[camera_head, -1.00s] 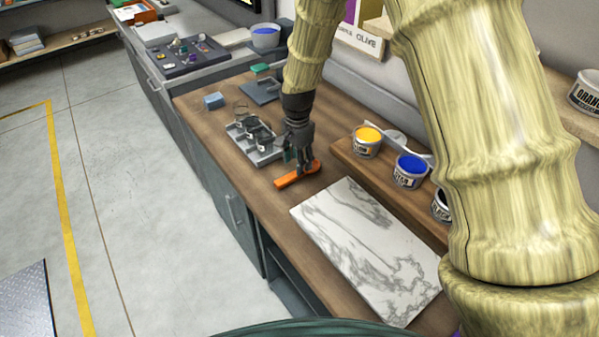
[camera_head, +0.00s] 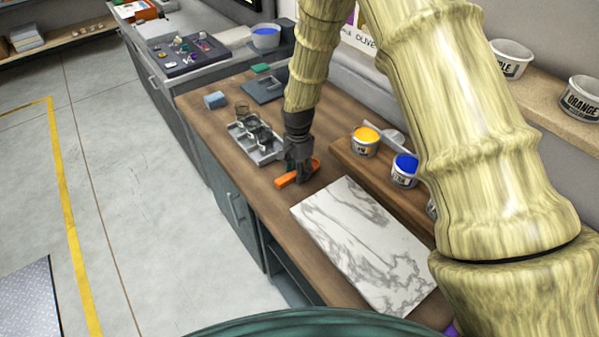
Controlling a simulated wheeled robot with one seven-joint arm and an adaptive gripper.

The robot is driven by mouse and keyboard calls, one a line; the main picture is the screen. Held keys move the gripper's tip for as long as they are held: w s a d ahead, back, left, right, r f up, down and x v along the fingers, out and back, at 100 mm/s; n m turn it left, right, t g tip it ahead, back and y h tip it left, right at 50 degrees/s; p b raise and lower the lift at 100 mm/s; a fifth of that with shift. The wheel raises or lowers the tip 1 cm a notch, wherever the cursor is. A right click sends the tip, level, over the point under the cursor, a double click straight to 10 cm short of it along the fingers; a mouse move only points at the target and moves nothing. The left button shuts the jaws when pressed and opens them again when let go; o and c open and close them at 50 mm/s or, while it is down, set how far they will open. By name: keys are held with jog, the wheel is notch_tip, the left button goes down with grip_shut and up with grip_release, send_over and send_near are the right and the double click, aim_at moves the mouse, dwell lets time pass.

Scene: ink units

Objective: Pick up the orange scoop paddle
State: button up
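The orange scoop paddle (camera_head: 285,181) lies on the wooden counter, left of the marble slab's back corner. My gripper (camera_head: 301,180) points down right over the middle of the paddle. The gripper covers that middle part, and orange shows on both sides of it. The fingers are small and dark here. I cannot tell whether they are open or closed on the paddle, or whether it is off the counter.
A grey tray with glass jars (camera_head: 262,153) stands close behind the gripper. A white marble slab (camera_head: 362,245) lies in front. Yellow (camera_head: 364,141) and blue (camera_head: 404,170) ink tubs stand on a raised wooden shelf to the right. The counter's left edge is near.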

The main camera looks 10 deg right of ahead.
jog(key=shift+w+f, duration=0.15)
grip_shut()
jog(key=shift+r+b, duration=0.55)
jog(key=shift+r, duration=0.05)
jog(key=shift+s+a+r+b, duration=0.15)
jog(key=shift+s+r+b, duration=0.1)
jog(key=shift+r+b, duration=0.3)
jog(key=shift+s+a+r+b, duration=0.15)
jog(key=shift+s+r+b, duration=0.1)
jog(key=shift+r+b, duration=0.25)
jog(key=s+a+b, duration=0.1)
jog(key=s+a, duration=0.1)
jog(key=s, duration=0.2)
jog(key=s+a+r+b, duration=0.1)
jog(key=s+a+b, duration=0.1)
jog(key=s+a, duration=0.1)
jog(key=s+a+b, duration=0.1)
jog(key=s+a, duration=0.1)
jog(key=s, duration=0.3)
jog(key=shift+s+a+r+b, duration=0.3)
jog(key=shift+s+a+r, duration=0.1)
jog(key=shift+c, duration=2)
grip_release()
grip_shut()
